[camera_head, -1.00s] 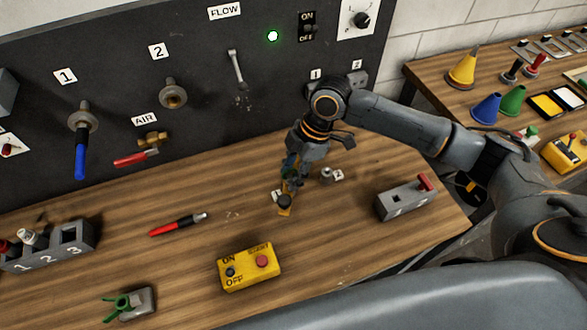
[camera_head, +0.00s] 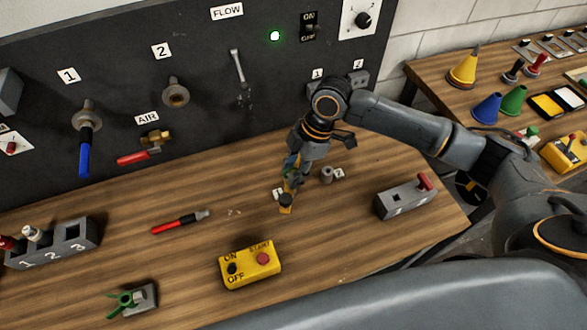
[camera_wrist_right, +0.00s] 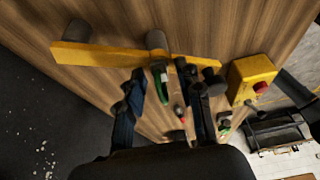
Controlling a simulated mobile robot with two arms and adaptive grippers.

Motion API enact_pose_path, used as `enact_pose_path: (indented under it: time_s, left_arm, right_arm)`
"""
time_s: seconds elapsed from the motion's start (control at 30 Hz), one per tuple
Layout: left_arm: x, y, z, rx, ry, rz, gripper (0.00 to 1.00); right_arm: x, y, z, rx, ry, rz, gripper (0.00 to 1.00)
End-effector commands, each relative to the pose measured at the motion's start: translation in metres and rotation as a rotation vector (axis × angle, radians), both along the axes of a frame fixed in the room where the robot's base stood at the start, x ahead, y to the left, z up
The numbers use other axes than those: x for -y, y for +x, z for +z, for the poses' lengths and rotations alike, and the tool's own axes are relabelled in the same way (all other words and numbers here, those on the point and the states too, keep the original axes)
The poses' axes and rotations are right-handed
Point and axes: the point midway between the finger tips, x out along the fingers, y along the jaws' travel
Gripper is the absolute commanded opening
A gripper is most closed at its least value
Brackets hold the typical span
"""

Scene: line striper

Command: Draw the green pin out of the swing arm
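The yellow swing arm (camera_head: 286,210) lies low over the bench beneath my right gripper, with a dark knob near its front end. In the wrist view the swing arm (camera_wrist_right: 95,55) runs across the top as a yellow bar. The green pin (camera_wrist_right: 161,82) shows at the bar's near edge, between the fingers of my right gripper (camera_wrist_right: 164,88). The fingers stand apart, with a gap seen on the left side of the pin. In the head view the right gripper (camera_head: 291,172) points down and hides most of the pin. My left gripper is not in view.
A yellow ON/OFF box (camera_head: 250,266) stands in front of the swing arm. A grey block with a red handle (camera_head: 400,200) is to the right. A red pen-like tool (camera_head: 178,222) and a grey block with a green handle (camera_head: 125,302) are to the left.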

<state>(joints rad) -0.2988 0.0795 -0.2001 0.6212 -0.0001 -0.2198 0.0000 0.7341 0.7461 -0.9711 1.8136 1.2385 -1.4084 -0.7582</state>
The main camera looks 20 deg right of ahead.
Motion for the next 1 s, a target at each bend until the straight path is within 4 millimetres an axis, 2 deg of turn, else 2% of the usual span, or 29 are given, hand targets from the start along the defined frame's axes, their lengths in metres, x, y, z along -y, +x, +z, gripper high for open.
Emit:
enact_pose_path:
  time_s: [0.03,0.13,0.17,1.0]
  left_arm:
    - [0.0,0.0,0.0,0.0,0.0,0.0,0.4]
    - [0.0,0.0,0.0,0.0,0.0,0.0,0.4]
    - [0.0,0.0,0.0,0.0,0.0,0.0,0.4]
    - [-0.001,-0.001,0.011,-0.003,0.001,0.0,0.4]
  right_arm:
    - [0.0,0.0,0.0,0.0,0.0,0.0,0.21]
    - [0.0,0.0,0.0,0.0,0.0,0.0,0.01]
    - [0.0,0.0,0.0,0.0,0.0,0.0,0.0]
    - [0.0,0.0,0.008,0.0,0.0,0.0,0.0]
